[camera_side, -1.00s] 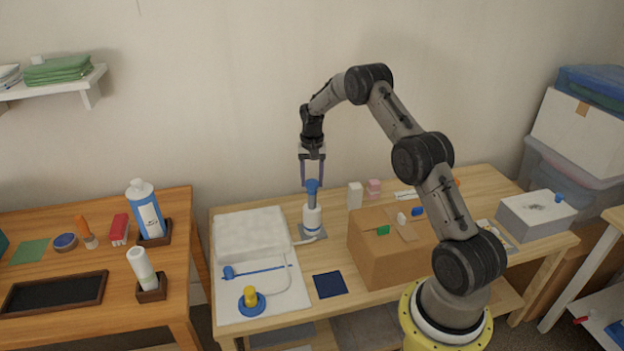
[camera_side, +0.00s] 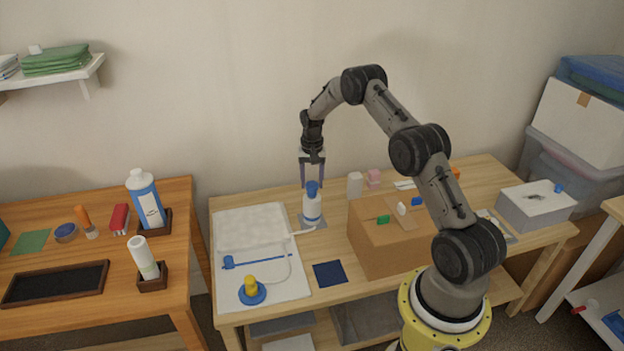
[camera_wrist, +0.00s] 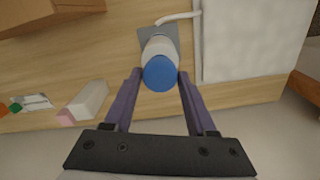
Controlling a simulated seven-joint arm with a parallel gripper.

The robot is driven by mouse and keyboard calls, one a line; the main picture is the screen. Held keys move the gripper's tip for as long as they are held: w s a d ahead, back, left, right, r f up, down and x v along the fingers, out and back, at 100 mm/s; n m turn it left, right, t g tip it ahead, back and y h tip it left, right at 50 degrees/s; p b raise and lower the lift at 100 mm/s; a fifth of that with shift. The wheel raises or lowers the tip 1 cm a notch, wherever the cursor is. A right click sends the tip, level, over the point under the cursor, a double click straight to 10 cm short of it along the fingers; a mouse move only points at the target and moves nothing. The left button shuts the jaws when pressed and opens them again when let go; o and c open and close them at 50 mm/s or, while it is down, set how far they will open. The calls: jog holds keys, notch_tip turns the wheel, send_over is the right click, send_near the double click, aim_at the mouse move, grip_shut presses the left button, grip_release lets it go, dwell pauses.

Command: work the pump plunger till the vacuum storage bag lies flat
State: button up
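The pump (camera_side: 312,208) is a white cylinder upright on a grey pad (camera_side: 320,223), with a blue plunger knob (camera_side: 312,187) on top. The knob sits low, close to the body. The knob also shows as a blue disc in the wrist view (camera_wrist: 160,73). My gripper (camera_side: 312,186) is shut on the knob, one finger on each side. The vacuum storage bag (camera_side: 250,228) is white, puffed at the back and flat at the front, with a blue strip (camera_side: 258,264) across it. A blue disc with a yellow cap (camera_side: 251,286) lies on its front; a hose runs from the pump.
A dark blue square (camera_side: 329,274) lies on the table. A grey box (camera_side: 537,208) is at the right.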

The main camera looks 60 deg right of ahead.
jog(key=o, duration=0.3)
jog(key=shift+r, duration=0.1)
notch_tip(320, 180, up, 14)
jog(key=shift+f, duration=0.1)
dwell(0.4)
dwell(0.7)
